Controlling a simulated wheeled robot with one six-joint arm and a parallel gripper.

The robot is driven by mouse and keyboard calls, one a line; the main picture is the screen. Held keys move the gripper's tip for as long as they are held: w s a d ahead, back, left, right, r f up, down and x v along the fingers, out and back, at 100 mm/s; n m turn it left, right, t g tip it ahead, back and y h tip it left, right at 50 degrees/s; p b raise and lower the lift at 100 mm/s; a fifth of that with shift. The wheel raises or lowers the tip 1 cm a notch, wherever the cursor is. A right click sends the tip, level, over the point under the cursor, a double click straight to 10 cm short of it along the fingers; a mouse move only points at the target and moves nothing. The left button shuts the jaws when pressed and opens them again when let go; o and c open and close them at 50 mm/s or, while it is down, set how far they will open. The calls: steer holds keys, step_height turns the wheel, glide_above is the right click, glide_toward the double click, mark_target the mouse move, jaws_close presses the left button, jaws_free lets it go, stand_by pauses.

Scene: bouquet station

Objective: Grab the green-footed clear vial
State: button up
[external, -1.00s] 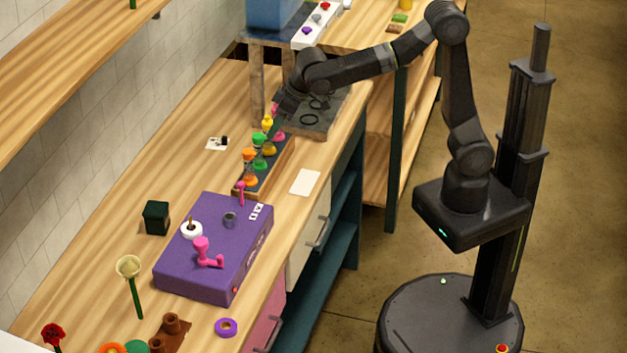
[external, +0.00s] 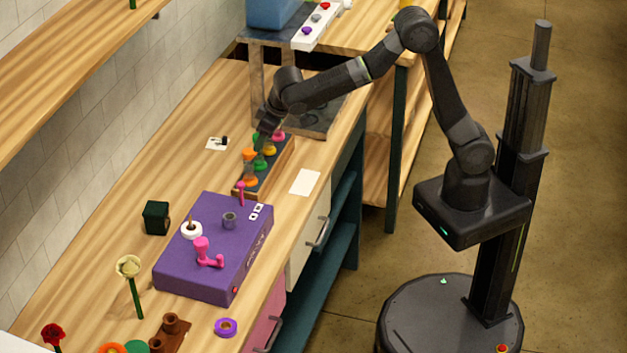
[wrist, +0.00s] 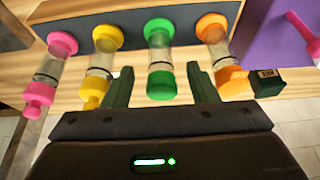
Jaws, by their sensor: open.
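The green-footed clear vial (wrist: 160,61) has a clear body between two green ends. It sits in the wooden rack, between the yellow and orange vials in the wrist view. In the external view its green part (external: 260,164) shows in the rack, and the rest is partly hidden by my gripper (external: 262,137). My gripper (wrist: 159,70) is open. Its two dark green fingers lie on either side of the green vial in the wrist view, apart from it. I cannot tell how deep the fingers reach.
Pink (wrist: 52,66), yellow (wrist: 102,66) and orange (wrist: 220,55) vials stand close beside it in the rack (external: 283,160). A purple box (external: 190,268) stands in front of the rack. A white card (external: 305,182) lies to the right on the bench.

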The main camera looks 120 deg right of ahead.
steer(key=shift+p+x, duration=0.5)
steer(key=shift+x, duration=1.7)
jaws_close()
